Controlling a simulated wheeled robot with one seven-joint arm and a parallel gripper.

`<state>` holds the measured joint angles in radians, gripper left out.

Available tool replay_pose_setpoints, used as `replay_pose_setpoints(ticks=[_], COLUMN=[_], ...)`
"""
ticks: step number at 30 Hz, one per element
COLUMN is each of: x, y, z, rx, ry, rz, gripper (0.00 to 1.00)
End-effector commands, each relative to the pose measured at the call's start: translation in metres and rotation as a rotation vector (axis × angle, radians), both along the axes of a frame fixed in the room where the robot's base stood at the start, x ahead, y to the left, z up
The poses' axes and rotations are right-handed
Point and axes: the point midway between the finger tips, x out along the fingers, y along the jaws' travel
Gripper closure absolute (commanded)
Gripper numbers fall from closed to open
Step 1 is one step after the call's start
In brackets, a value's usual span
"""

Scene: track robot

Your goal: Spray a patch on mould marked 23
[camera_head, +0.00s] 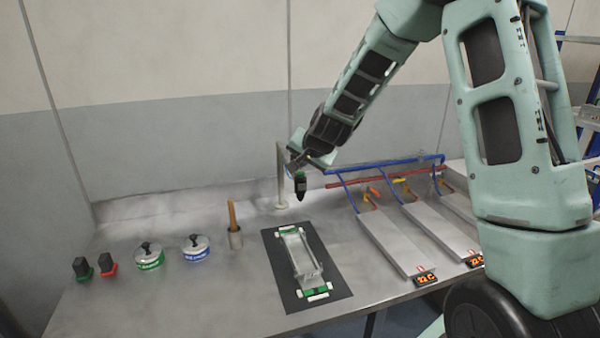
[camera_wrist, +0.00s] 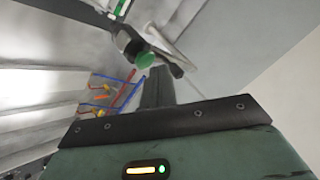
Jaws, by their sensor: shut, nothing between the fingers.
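My gripper (camera_head: 296,166) is shut and empty, high over the back of the bench, at the top of a thin grey post. In the wrist view its dark fingers (camera_wrist: 157,86) show at the centre. A black spray tool with a green part (camera_head: 300,185) hangs just below the gripper; it also shows in the wrist view (camera_wrist: 142,54), close beyond the fingers. I cannot tell whether they touch. Long grey moulds slope at the right. The nearest mould (camera_head: 385,240) has a display (camera_head: 425,279) that looks like 22; the one beside it (camera_head: 435,228) has a display (camera_head: 475,261) that looks like 23.
Blue and red pipes (camera_head: 385,163) with valves run behind the moulds. A green-ended metal frame (camera_head: 298,255) lies on a black mat (camera_head: 335,285). Left are a brush cup (camera_head: 235,238), two lidded tins (camera_head: 149,256) and two dark-topped stamps (camera_head: 82,268). My arm hides part of the right side.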

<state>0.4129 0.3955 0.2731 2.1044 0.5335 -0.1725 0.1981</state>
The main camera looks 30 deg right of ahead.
Motion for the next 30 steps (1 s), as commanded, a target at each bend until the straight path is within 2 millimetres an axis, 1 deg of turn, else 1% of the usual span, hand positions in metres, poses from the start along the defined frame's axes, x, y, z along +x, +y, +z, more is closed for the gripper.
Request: replay_pose_setpoints(ticks=[11, 21, 30], x=[0.0000, 0.0000, -0.0001], y=[0.0000, 0.0000, 0.0001], z=[-0.0002, -0.0097, -0.0089], rx=[0.000, -0.001, 0.000], ry=[0.000, -0.001, 0.000], rz=[0.000, -0.001, 0.000], gripper=[1.00, 1.00, 1.00])
